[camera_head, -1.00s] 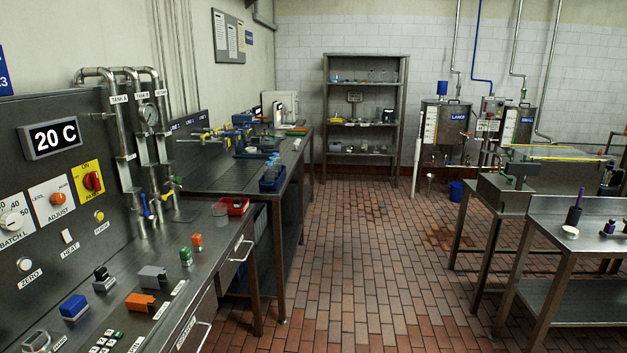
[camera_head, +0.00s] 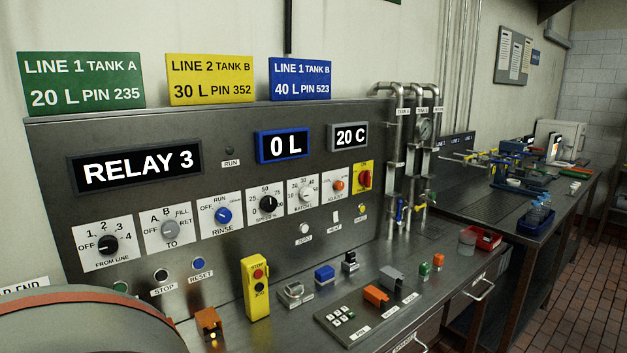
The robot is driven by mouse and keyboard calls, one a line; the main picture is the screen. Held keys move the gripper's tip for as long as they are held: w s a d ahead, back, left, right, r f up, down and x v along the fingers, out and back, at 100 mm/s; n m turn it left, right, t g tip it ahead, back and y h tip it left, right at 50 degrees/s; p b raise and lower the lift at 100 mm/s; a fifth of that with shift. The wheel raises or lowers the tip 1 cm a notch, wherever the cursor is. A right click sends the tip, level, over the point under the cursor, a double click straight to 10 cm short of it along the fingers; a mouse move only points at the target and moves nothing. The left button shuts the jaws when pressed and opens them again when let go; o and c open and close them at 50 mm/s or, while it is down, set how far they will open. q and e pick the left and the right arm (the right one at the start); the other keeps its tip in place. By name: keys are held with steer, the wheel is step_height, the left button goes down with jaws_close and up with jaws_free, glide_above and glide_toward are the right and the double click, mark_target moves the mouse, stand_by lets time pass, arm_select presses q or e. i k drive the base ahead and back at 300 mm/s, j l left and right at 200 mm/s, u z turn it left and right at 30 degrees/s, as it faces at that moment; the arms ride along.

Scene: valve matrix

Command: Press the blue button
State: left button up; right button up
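A small round blue button (camera_head: 198,264) sits low on the steel control panel (camera_head: 120,215), above a label reading RESET. A blue rotary knob (camera_head: 223,215) labelled RINSE is above and to the right of it. A blue block-shaped control (camera_head: 324,273) stands on the sloped desk at the panel's foot. A dark button (camera_head: 161,275) with the label STOP is just left of the blue button, and a green button (camera_head: 120,287) is partly visible farther left. Neither of my grippers is in view.
A large grey rounded body with an orange-brown edge (camera_head: 70,300) fills the lower left. A yellow pendant box (camera_head: 256,287) and an orange control (camera_head: 208,325) stand on the desk's left part. A steel workbench (camera_head: 465,208) extends right; brick floor (camera_head: 560,275) is open at lower right.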

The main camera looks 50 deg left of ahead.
mark_target(199, 264)
steer(key=k+l+u, duration=0.15)
steer(key=u, duration=1.6)
steer(key=i+l+u, duration=0.1)
steer(key=u, duration=0.35)
steer(key=i, duration=0.05)
